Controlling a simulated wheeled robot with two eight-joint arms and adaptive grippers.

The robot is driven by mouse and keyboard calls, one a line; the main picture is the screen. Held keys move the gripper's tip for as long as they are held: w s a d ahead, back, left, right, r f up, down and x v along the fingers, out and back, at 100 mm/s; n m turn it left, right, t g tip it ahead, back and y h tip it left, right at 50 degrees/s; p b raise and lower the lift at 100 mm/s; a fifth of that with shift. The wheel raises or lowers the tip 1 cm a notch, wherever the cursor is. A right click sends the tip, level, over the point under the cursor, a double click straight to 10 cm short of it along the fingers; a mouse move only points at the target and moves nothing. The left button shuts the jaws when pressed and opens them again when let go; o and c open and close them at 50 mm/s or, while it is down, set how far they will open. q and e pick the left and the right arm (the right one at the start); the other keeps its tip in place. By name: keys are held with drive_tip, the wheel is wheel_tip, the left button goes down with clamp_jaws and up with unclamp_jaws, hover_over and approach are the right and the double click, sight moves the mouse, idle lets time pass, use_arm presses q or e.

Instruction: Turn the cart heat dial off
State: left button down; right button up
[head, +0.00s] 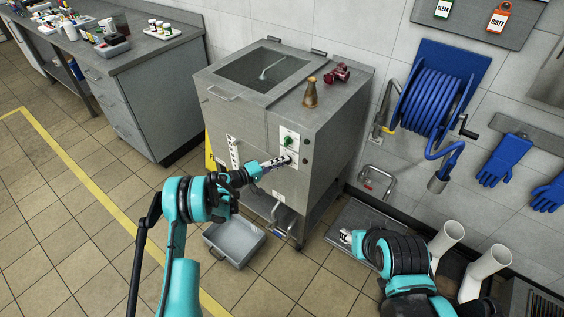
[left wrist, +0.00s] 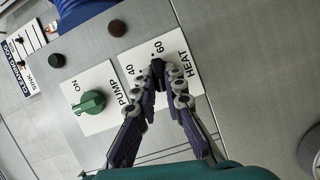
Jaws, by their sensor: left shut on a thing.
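The heat dial (left wrist: 158,68) is a small black knob on a white plate marked HEAT, with 40 and 60 printed beside it. In the left wrist view my left gripper (left wrist: 170,78) has its two fingertips closed around the dial, which they partly cover. In the head view my left gripper (head: 288,160) reaches the front panel of the grey jacketed mixer cart (head: 237,127). The dial's pointer position is hard to read. My right gripper (head: 346,237) is low at the lower right, away from the cart; its fingers are too small to judge.
The green pump knob (left wrist: 92,103) sits beside the heat plate, on a plate reading ON; it also shows in the head view (head: 289,141). A grey bin (head: 234,241) lies on the floor in front. A blue hose reel (head: 435,100) hangs on the wall at right.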

use_arm(q)
drive_tip(key=shift+f+n+h, duration=0.15)
drive_tip(key=shift+n+h, duration=0.25)
drive_tip(key=shift+n, duration=0.5)
drive_tip(key=c, duration=1.6)
unclamp_jaws()
drive_tip(key=v, duration=1.2)
